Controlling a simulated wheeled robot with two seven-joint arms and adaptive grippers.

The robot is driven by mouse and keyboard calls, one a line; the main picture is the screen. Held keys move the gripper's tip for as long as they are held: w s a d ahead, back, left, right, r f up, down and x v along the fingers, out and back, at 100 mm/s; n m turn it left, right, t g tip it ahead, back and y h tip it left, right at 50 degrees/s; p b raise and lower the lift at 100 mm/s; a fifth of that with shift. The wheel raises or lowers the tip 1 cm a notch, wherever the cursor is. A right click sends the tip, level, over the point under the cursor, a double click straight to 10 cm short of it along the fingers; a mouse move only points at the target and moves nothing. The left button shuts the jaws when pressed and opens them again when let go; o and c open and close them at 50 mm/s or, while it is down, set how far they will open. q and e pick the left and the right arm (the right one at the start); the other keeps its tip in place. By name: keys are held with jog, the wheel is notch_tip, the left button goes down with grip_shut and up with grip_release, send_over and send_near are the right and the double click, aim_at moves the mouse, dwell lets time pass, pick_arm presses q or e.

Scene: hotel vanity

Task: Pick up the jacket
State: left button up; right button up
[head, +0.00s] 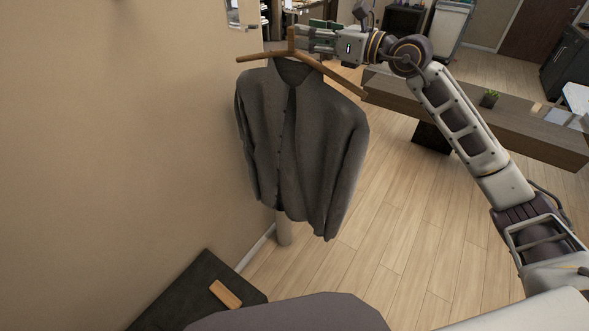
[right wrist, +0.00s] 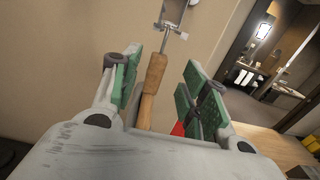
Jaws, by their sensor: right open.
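A dark grey jacket (head: 290,140) hangs on a wooden hanger (head: 292,50) beside the beige wall in the head view. My right gripper (head: 302,37) is at the top of the hanger, just above the jacket's collar. In the right wrist view, my right gripper (right wrist: 160,88) is open. The wooden neck of the hanger (right wrist: 153,85) stands between its two green-padded fingers, closer to the left one. A metal hook piece shows above the wood. Whether a finger touches the wood I cannot tell. My left gripper is in neither view.
A dark surface (head: 200,295) with a small wooden block (head: 226,293) is at the lower left. The wooden floor between is clear.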

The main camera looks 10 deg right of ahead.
aim_at(294, 52)
jog(key=shift+p+x, duration=0.9)
jog(key=shift+x, duration=0.6)
jog(key=shift+p+x, duration=0.3)
jog(key=shift+x, duration=0.8)
jog(key=shift+s+f, duration=0.1)
jog(key=shift+s, duration=0.05)
grip_shut()
